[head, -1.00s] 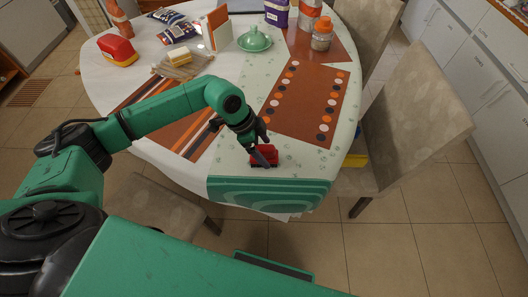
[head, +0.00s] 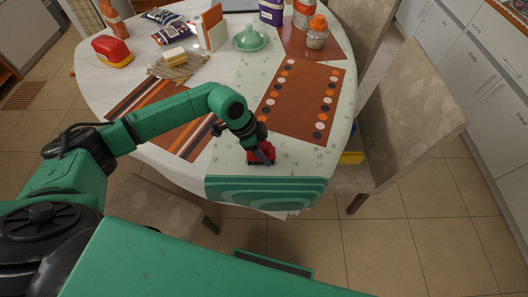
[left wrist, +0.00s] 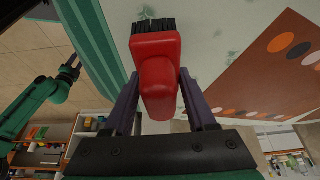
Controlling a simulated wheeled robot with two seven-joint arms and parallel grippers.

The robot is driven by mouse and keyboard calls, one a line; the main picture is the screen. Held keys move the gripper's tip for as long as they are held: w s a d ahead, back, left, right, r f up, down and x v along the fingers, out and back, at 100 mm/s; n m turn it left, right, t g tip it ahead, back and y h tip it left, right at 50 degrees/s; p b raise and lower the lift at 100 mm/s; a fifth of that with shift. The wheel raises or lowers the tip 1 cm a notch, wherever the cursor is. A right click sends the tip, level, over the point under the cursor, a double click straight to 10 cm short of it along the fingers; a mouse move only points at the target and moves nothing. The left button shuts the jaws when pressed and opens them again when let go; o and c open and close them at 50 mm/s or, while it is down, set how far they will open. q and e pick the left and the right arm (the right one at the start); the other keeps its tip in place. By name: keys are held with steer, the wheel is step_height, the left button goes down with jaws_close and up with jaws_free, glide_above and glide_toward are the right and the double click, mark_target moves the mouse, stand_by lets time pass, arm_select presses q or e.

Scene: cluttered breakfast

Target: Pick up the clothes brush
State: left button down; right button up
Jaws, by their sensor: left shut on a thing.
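The clothes brush is a small red block with a red handle and black bristles. In the head view the brush (head: 256,157) is at the near edge of the table, on the pale green runner. In the left wrist view the brush (left wrist: 156,60) sits between the two fingers, bristles at the far end. My left gripper (head: 266,150) is shut on it, one finger along each side; it also shows in the left wrist view (left wrist: 160,104). I cannot see a clear gap under the brush. My right gripper (left wrist: 74,65) shows small in the left wrist view, with its fingers apart and empty.
An orange placemat (head: 301,99) with dots lies just beyond the brush. A striped placemat (head: 165,118) lies under my left arm. A chair (head: 410,100) stands at the right.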

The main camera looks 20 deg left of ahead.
arm_select(q)
step_height(320, 180, up, 19)
steer(key=b, duration=0.1)
steer(key=shift+r+b, duration=0.15)
steer(key=shift+b, duration=0.25)
